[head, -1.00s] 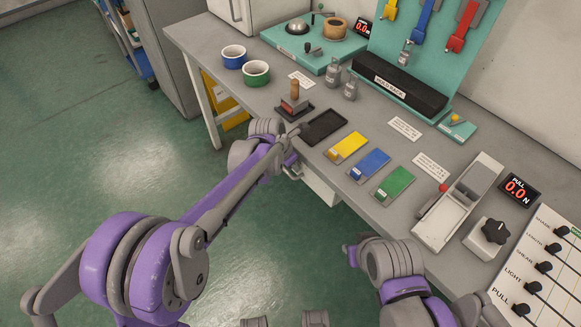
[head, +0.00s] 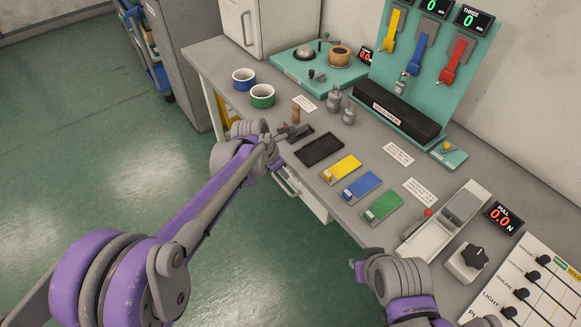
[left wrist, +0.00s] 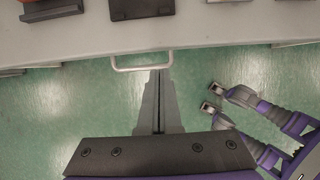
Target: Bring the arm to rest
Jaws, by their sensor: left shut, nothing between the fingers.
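My left arm reaches in from the left in the head view. Its gripper (head: 281,136) is at the table's front edge, near the stamp with a wooden handle (head: 296,115) and the black tray (head: 320,149). In the left wrist view the two fingers (left wrist: 160,74) are shut together and empty. They point towards the drawer handle (left wrist: 142,62) below the table edge. I cannot tell whether they touch it. My right arm (head: 394,275) is folded low at the bottom right of the head view, and its fingers do not show.
Green floor (head: 120,150) is open to the left.

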